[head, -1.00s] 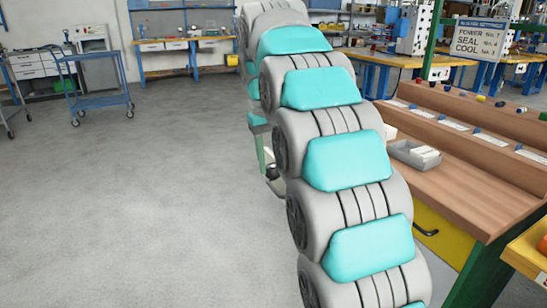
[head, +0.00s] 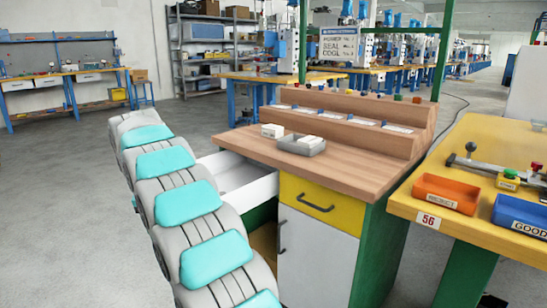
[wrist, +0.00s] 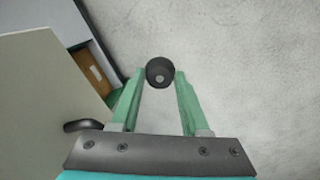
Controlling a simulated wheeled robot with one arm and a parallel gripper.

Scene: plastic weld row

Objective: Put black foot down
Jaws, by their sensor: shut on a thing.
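The black foot (wrist: 160,72) is a small round dark piece with a pale grey centre. In the wrist view it sits between the tips of the two green fingers of my gripper (wrist: 160,76), which are shut on it. Grey floor lies below and around it, and nothing is seen touching its far side. In the head view my arm runs down the left side of the cabinet, and the gripper and foot are out of sight.
A cabinet with a wooden top (head: 340,160) has a yellow drawer (head: 306,198) and a white open drawer (head: 245,182). A grey box (head: 302,146) stands on top. A yellow bench (head: 460,150) at right holds an orange REJECT tray (head: 446,193) and a blue GOOD tray (head: 522,214). A pale panel (wrist: 45,90) with a dark handle is close left of my gripper.

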